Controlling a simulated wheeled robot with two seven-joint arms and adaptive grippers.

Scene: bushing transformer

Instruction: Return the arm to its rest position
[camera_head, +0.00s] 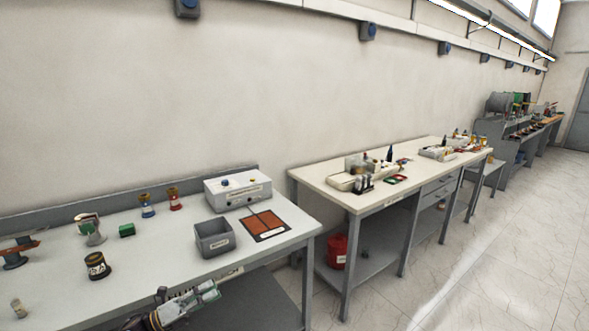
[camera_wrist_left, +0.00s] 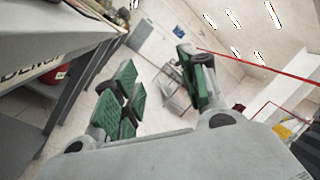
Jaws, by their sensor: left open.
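My left gripper (camera_head: 207,291) is in front of the near bench's front edge, low in the head view. In the left wrist view its two green-padded fingers (camera_wrist_left: 160,92) stand apart with nothing between them. The fingers point over open floor, away from the bench top. My right gripper is in neither view.
The near bench (camera_head: 190,238) holds a grey bin (camera_head: 214,238), a brown mat (camera_head: 266,226), a white box (camera_head: 237,190), a dark coil (camera_head: 96,266) and several small parts. A second bench (camera_head: 330,187) stands to the right, with a red bucket (camera_head: 337,251) below. Floor at right is clear.

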